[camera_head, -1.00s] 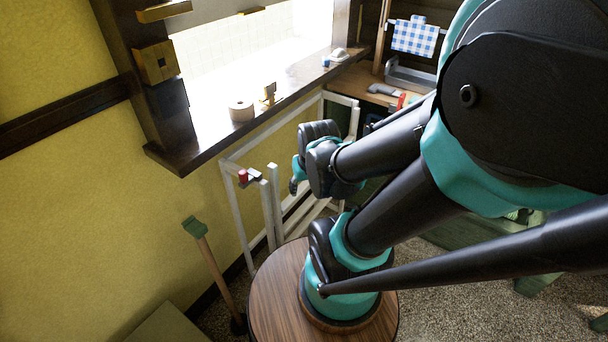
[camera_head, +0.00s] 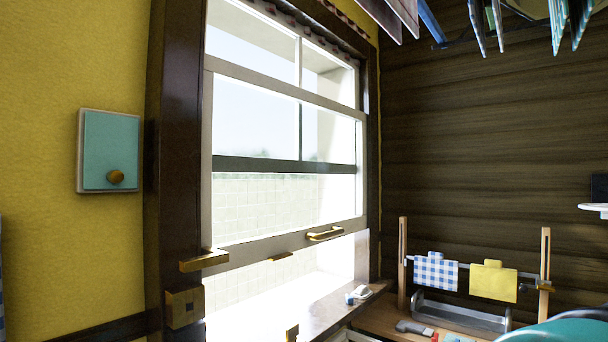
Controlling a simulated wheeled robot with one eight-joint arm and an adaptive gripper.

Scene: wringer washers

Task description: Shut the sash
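The window sash (camera_head: 240,254) has a pale frame and stands raised inside a dark wooden casing (camera_head: 172,150). Its bottom rail carries a brass pull handle (camera_head: 325,234) right of the middle. An open gap shows between this rail and the dark window sill (camera_head: 345,312) below. A brass bar (camera_head: 204,261) sticks out at the casing's left side, by the left end of the rail. A brass block (camera_head: 184,308) sits under it. My gripper is not in this view. Only a teal part of my arm shows at the bottom right corner.
A small white and blue item (camera_head: 358,294) stands on the sill, and a brass piece (camera_head: 292,333) shows at the bottom edge. To the right, a rack holds a checked cloth (camera_head: 435,272) and a yellow cloth (camera_head: 493,281). A teal wall box (camera_head: 110,150) hangs at left.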

